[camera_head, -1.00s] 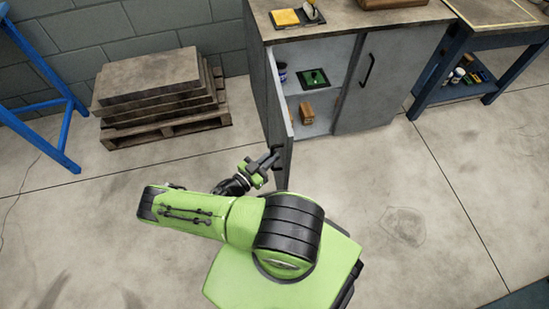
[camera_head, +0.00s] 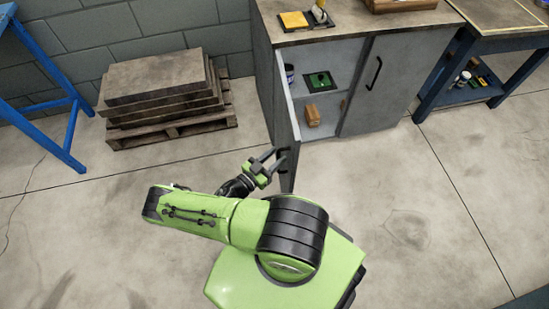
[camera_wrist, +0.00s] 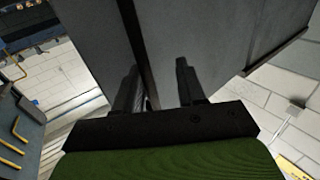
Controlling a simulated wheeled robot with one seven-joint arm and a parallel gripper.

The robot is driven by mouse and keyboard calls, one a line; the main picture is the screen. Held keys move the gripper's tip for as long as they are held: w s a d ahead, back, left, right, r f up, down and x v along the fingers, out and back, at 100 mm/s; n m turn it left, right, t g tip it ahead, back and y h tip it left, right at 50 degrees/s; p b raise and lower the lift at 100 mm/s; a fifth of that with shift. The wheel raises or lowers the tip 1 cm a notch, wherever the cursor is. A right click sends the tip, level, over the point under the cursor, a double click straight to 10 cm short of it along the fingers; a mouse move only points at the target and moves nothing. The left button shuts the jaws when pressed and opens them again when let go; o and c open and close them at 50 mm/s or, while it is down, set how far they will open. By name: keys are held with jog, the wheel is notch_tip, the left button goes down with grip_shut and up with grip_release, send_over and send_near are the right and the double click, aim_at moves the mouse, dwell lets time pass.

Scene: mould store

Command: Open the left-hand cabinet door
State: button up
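The left-hand cabinet door (camera_head: 289,135) stands swung wide open, seen nearly edge-on, with its dark handle (camera_head: 282,160) on the outer face near the free edge. The grey cabinet's (camera_head: 262,75) left compartment is exposed; its right door (camera_head: 372,88) is shut. My gripper (camera_head: 270,160) is at the handle, left of the open door. Its two fingers are spread apart. In the wrist view the fingers of my gripper (camera_wrist: 158,88) also show apart, in front of grey panels with a dark strip between them. Whether a finger touches the handle or door is unclear.
Inside the cabinet are a tin (camera_head: 290,76), a green item on a dark plate (camera_head: 319,81) and a wooden block (camera_head: 313,113). A pallet of slabs (camera_head: 165,90) and a blue frame (camera_head: 45,100) stand left. A blue workbench (camera_head: 455,75) stands right. The floor (camera_head: 120,230) at front left is clear.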

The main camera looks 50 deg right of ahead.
jog(key=shift+a, duration=0.1)
dwell(0.3)
jog(key=w+a, duration=0.1)
jog(key=a, duration=1.4)
jog(key=shift+w+a, duration=0.25)
jog(key=shift+w, duration=0.15)
